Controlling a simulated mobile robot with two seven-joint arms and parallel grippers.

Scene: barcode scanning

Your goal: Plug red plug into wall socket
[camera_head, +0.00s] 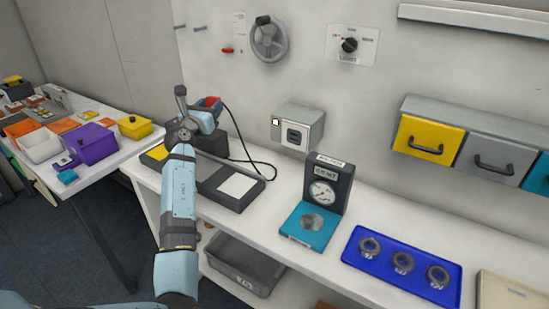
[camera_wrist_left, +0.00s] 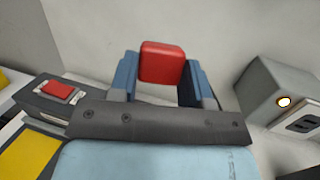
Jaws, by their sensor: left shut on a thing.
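The red plug (camera_head: 213,101) is held in my left gripper (camera_head: 208,108), above the dark device on the bench and close to the wall. In the left wrist view the red plug (camera_wrist_left: 162,62) sits between the two blue fingers, which are shut on it. A dark cable hangs from the plug area down to the bench. The plug's prongs are hidden. The grey wall socket box (camera_head: 298,125) is to the right of the plug, apart from it. Its outlet face also shows at the right of the left wrist view (camera_wrist_left: 302,122). My right gripper is not in view.
A gauge stand (camera_head: 325,188) and a blue tray with rings (camera_head: 367,268) stand to the right. A red rocker switch (camera_wrist_left: 60,91) is left of the gripper. Wall between plug and socket is clear.

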